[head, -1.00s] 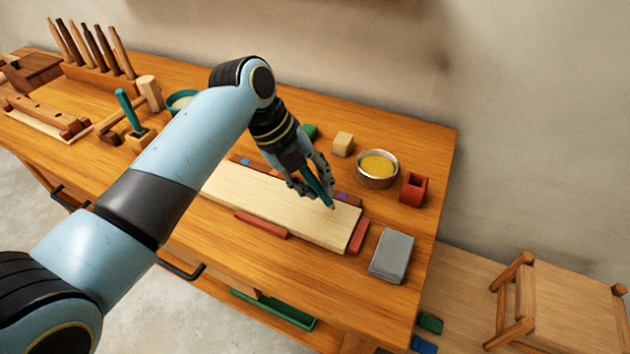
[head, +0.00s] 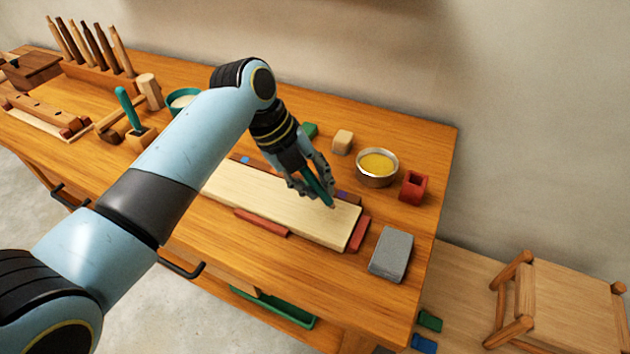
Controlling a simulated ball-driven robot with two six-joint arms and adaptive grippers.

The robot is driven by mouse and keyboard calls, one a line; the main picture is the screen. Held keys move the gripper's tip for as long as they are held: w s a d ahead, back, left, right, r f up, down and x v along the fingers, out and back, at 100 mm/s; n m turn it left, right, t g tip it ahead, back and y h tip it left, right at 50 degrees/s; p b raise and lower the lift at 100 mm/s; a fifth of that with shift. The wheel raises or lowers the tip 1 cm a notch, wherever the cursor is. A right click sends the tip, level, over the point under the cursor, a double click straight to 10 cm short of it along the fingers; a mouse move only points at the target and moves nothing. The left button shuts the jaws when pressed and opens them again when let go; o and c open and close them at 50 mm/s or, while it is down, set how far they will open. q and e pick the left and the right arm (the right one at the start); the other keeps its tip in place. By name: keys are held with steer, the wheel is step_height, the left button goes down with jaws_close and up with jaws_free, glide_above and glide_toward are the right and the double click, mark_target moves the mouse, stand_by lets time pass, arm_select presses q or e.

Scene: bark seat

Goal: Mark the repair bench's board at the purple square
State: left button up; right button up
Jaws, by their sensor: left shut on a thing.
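The pale wooden board (head: 270,205) lies on the repair bench (head: 230,255) between red strips at its front edge and right end. A purple square (head: 342,195) shows on the dark strip behind the board, near the right end. My left gripper (head: 312,184) is over the right part of the board, shut on a teal pencil (head: 321,192). The pencil is tilted, its tip down at the board close to the purple square. I cannot tell whether the tip touches the wood. My right gripper is not in view.
A blue square (head: 246,160) is farther left on the dark strip. To the right are a bowl of yellow stuff (head: 377,167), a red holder (head: 414,187), a beige block (head: 342,141) and a grey block (head: 391,254). A wooden stool (head: 560,305) stands beyond the bench.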

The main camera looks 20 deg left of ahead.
arm_select(q)
steer(key=shift+f, duration=0.3)
steer(key=shift+s, duration=0.1)
steer(key=shift+s+a+p, duration=0.1)
steer(key=shift+s+p, duration=1.05)
steer(key=shift+s, duration=0.55)
steer(key=shift+f, duration=0.1)
step_height(320, 180, up, 6)
steer(key=p, duration=0.4)
steer(key=shift+p, duration=0.35)
